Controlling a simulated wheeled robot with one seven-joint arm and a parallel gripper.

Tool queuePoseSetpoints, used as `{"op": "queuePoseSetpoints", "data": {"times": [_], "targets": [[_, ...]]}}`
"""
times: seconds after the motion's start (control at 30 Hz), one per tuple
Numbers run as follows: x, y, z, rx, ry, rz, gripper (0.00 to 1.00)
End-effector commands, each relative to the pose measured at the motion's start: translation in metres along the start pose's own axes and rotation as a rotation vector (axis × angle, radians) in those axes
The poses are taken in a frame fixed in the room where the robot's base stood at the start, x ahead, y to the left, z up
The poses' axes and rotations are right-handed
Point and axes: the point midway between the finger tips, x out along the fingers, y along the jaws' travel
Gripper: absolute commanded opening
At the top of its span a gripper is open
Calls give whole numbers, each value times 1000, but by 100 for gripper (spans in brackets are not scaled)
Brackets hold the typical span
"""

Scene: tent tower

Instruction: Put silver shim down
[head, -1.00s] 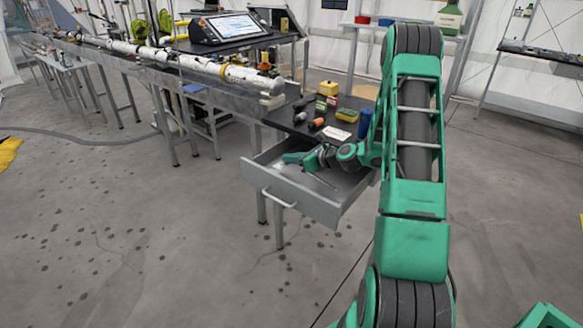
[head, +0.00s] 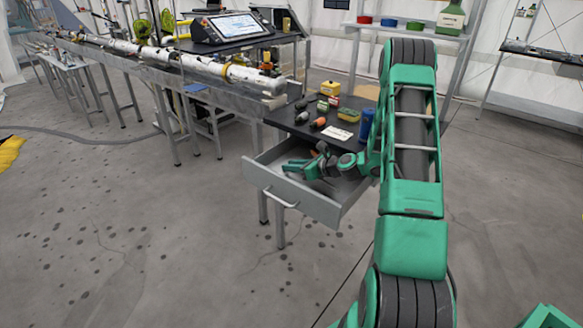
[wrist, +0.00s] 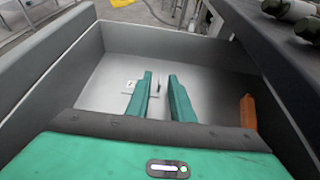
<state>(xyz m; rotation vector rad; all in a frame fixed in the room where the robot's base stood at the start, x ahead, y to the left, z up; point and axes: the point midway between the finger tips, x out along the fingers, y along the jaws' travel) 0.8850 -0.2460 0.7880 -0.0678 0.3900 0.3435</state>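My gripper (wrist: 160,88) is inside the open grey drawer (wrist: 70,55), pointing down toward its floor. Its two green fingers stand apart with a gap between them. In the wrist view a small, pale, flat piece, which looks like the silver shim (wrist: 130,86), shows beside the left finger near the drawer floor. A thin bit also shows in the gap between the fingers, and part of it is hidden by them. I cannot tell if both bits are one piece. In the head view my gripper (head: 297,168) is low in the drawer (head: 290,195), and no shim can be made out.
An orange item (wrist: 248,112) lies at the drawer's right side. The dark tabletop (head: 290,122) above holds a blue cylinder (head: 366,124), a white card (head: 337,134) and several small parts. The drawer walls are close around my gripper. A long white tube (head: 190,62) lies on the bench behind.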

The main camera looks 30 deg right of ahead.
Motion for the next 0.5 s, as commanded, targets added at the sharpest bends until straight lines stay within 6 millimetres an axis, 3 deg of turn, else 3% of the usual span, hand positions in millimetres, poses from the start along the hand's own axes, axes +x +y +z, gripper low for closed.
{"op": "queuePoseSetpoints", "data": {"times": [0.17,0.5], "targets": [[-12,-1,2,0,0,-3,21],[-77,-2,2,2,0,-4,21]]}}
